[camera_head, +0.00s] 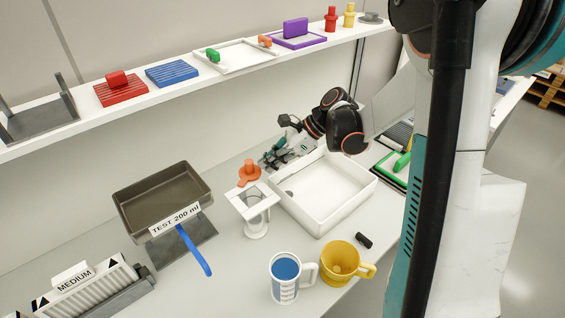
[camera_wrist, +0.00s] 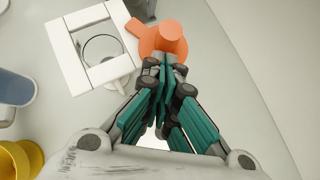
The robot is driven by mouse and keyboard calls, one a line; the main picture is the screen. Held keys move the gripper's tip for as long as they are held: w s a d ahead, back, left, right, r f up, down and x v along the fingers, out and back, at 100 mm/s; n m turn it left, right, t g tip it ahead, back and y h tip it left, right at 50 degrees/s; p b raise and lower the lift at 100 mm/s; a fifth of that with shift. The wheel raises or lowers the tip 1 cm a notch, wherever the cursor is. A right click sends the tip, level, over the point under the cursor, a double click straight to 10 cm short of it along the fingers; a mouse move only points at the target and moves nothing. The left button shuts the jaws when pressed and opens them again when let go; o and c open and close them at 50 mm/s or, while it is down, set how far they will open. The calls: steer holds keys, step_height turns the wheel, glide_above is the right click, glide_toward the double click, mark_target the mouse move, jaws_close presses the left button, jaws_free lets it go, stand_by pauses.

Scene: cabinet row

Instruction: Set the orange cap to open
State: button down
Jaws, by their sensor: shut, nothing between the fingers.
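The orange cap (camera_head: 249,173) has a round knob and a flat tab. It sits at the back edge of a white square frame (camera_head: 252,201) on top of a white cup-like container (camera_head: 257,228). In the wrist view the cap (camera_wrist: 164,42) lies beside the white frame (camera_wrist: 62,40), with its tab reaching to the frame's edge. The frame's square opening is uncovered and a dark ring shows through it. My gripper (camera_wrist: 160,64) is shut and empty, its tips close to the cap's knob. Whether they touch cannot be told. In the head view my gripper (camera_head: 274,158) is right of the cap.
A white tray (camera_head: 352,207) stands right of the container. A brown pan (camera_head: 140,204) with a blue handle is to the left. A blue-filled mug (camera_head: 287,290), a yellow mug (camera_head: 338,260) and a small black piece (camera_head: 364,240) are in front. A shelf (camera_head: 120,120) runs above.

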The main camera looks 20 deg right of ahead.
steer(key=shift+w+a, duration=0.15)
steer(key=shift+a, duration=0.1)
steer(key=shift+w+a+n+g, duration=0.3)
steer(key=shift+w+a+n, duration=0.1)
steer(key=shift+w+a, duration=0.05)
steer(key=shift+s, duration=0.1)
